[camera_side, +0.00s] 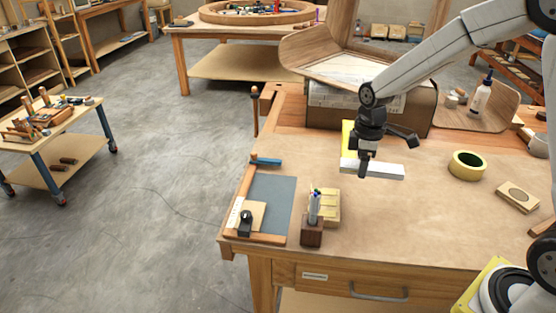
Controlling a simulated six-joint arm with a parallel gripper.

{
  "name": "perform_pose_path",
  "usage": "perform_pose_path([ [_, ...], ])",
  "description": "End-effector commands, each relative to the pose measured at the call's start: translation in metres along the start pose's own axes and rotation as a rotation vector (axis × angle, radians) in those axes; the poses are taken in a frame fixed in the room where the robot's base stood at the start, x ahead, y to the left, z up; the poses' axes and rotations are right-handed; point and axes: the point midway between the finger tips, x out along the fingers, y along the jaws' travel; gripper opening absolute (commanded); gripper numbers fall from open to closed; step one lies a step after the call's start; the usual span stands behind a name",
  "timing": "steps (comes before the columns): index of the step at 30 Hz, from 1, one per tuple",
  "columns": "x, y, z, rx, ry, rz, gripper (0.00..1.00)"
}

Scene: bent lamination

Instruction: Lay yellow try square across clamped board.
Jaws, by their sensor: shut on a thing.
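My gripper (365,168) points down over the middle of the bench, in front of the bent wooden form. It is shut on what looks like the try square. A yellow part (347,138) shows behind and left of the gripper, and a pale straight bar (388,171) runs to the right below it. My gripper hides where these two parts meet. I cannot tell whether the bar touches the bench top. I cannot clearly make out which piece is the clamped board; a vise-like wooden part (265,100) is at the bench's far left corner.
The bench top (410,220) is clear in front of my gripper. A yellow tape roll (467,165) and sanding block (518,197) lie right. A pen holder (312,232) and grey mat (272,203) are front left. The curved wooden form (415,110) and a glue bottle (481,98) stand behind.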

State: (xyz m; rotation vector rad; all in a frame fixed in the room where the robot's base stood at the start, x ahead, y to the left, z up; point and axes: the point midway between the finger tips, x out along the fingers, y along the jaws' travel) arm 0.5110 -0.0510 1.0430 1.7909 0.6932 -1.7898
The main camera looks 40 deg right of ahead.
Motion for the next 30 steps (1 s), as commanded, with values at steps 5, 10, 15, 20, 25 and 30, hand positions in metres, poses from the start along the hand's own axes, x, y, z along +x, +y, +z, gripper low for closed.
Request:
perform_pose_path([
  [5,0.002,0.002,-0.013,-0.092,0.002,0.001,0.00],
  [10,0.006,0.005,-0.034,-0.256,0.004,0.001,0.00],
  [15,0.012,0.008,-0.061,-0.472,0.007,0.003,0.00],
  [20,0.019,0.008,-0.088,-0.680,0.010,0.005,0.00],
  [25,0.027,0.005,-0.116,-0.904,0.013,0.008,0.00],
  [30,0.036,0.000,-0.144,-1.128,0.016,0.011,0.00],
])
